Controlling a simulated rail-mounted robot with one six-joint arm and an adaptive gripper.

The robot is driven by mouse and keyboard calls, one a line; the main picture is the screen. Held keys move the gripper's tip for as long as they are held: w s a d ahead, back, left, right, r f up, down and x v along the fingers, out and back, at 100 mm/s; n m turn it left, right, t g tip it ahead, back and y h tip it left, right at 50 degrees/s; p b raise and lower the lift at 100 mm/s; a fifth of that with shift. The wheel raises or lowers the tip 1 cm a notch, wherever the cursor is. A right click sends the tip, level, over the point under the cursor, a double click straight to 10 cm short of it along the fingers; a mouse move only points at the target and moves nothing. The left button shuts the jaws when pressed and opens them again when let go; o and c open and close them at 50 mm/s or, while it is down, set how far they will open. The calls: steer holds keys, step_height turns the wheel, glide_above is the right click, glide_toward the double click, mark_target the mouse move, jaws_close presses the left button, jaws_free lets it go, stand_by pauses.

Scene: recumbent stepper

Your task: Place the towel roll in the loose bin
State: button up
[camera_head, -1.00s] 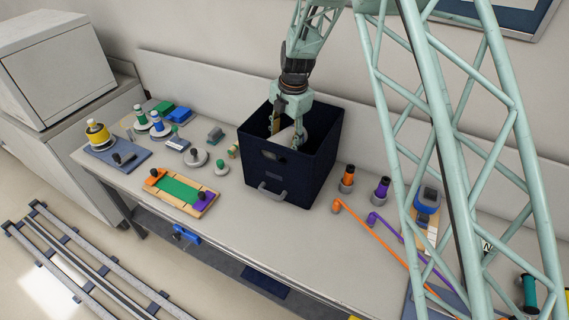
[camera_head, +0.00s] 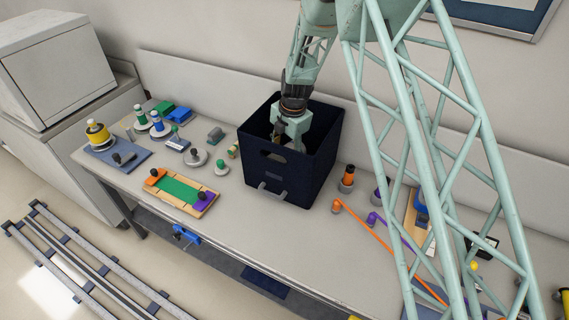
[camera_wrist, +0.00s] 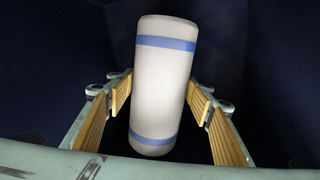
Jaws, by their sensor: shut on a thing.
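The towel roll (camera_wrist: 162,85) is white with two blue bands. It fills the middle of the wrist view, between the two wood-padded fingers of my gripper (camera_wrist: 160,100), which is shut on it. The loose bin (camera_head: 292,182) is a dark navy open-topped box with a handle slot, standing on the bench. My gripper (camera_head: 288,140) is down inside the bin's opening in the head view, with its fingertips and the roll hidden behind the front wall. Dark bin walls surround the roll in the wrist view. I cannot tell whether the roll touches the bottom.
Left of the bin are a green board in a wooden frame (camera_head: 180,192), grey knobbed discs (camera_head: 196,157) and several bottles. Right of it are an orange-topped cylinder (camera_head: 347,178) and an orange rod (camera_head: 385,243). The bench front between them is mostly clear.

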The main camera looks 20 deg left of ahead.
steer(key=shift+f, duration=1.35)
steer(key=shift+s+f, duration=0.1)
steer(key=shift+f, duration=0.6)
steer(key=shift+c, duration=1.4)
steer(key=o, duration=0.9)
steer(key=shift+d+f, duration=0.1)
steer(key=o, duration=0.4)
steer(key=shift+w+f, duration=0.2)
steer(key=shift+o, duration=0.2)
steer(key=shift+r, duration=0.15)
steer(key=shift+r, duration=0.1)
steer(key=shift+s+r, duration=0.1)
steer(key=shift+r, duration=0.05)
steer(key=shift+s+d+r, duration=0.1)
steer(key=shift+d+r, duration=0.15)
steer(key=shift+r, duration=1.7)
steer(key=shift+s+d+r, duration=0.15)
steer(key=shift+d+r, duration=0.05)
steer(key=shift+r, duration=1.75)
steer(key=shift+s+d+r, duration=0.1)
steer(key=shift+d+r, duration=0.15)
steer(key=shift+r, duration=1.7)
